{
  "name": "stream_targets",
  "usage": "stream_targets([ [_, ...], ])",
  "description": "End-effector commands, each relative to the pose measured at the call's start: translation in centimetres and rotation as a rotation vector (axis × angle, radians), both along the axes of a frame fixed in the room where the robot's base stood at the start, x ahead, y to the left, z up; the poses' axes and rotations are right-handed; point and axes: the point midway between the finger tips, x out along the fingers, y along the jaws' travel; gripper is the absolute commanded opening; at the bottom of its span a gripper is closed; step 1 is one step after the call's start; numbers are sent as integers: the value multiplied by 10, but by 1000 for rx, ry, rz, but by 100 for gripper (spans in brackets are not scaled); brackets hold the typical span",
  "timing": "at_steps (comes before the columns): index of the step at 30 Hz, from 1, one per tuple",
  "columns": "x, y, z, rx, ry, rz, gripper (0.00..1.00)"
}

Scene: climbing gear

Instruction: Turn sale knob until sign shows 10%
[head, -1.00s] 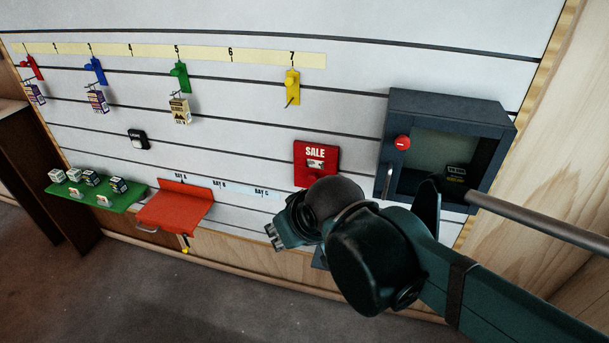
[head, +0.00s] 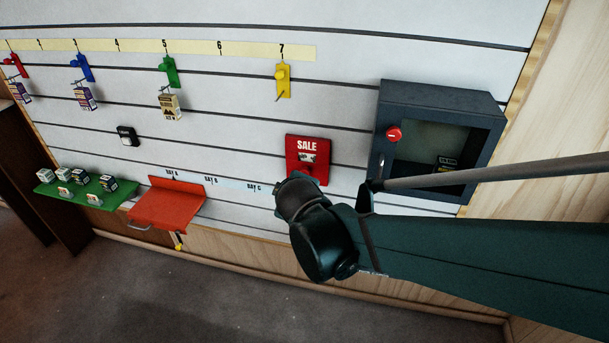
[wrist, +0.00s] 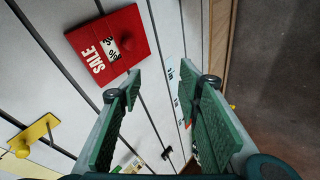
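The red sale sign (head: 308,163) is mounted on the slatted wall, left of the dark cabinet. In the wrist view the sign (wrist: 88,43) shows at upper left, with the word SALE, a white window (wrist: 112,48) and a red knob (wrist: 130,54). The window's number is too small and partly hidden to read. In the head view my arm reaches in from the right, and its end is just below the sign. My gripper (wrist: 164,82) is open and empty, its two green fingers apart, with the knob beyond and left of the left fingertip.
The dark cabinet (head: 440,97) with a red knob (head: 394,134) stands right of the sign. A yellow hook (head: 283,80) is above it. A red shelf (head: 168,208) and a green shelf (head: 88,203) with small boxes jut out at left. The wall left of the sign is mostly clear.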

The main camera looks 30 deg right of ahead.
Motion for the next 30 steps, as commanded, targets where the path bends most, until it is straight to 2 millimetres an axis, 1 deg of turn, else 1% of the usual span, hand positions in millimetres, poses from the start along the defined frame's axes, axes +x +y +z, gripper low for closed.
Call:
stream_targets([
  [3,12,-10,-6,-87,7,39,35],
  [12,36,-33,-19,-318,32,140,35],
  [21,56,-52,-32,-550,71,235,35],
  [30,70,-67,-44,-785,126,326,35],
])
